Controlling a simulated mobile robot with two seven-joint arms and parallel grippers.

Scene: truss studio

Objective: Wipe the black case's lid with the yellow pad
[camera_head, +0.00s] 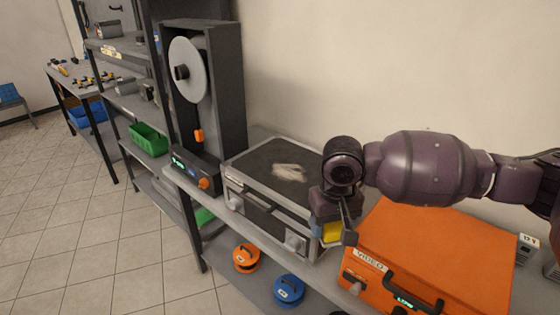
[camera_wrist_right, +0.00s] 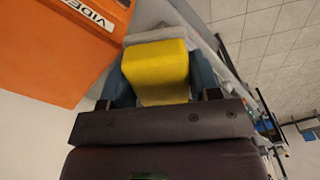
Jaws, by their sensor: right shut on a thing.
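The black case (camera_head: 262,172) lies closed on the shelf, with a dark lid and light metal edges. A pale smudge (camera_head: 290,173) marks the right half of its lid. My right gripper (camera_head: 333,232) is shut on the yellow pad (camera_head: 332,233), at the case's front right corner, beside the orange case. The pad also shows large between the fingers in the right wrist view (camera_wrist_right: 157,70). I cannot tell whether the pad touches the black case. My left gripper is not in view.
An orange case labelled VIDEO (camera_head: 430,250) stands close on the right. A reel machine (camera_head: 205,90) stands at the black case's left. An orange reel (camera_head: 246,258) and a blue reel (camera_head: 289,291) lie on the lower shelf. The wall runs behind.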

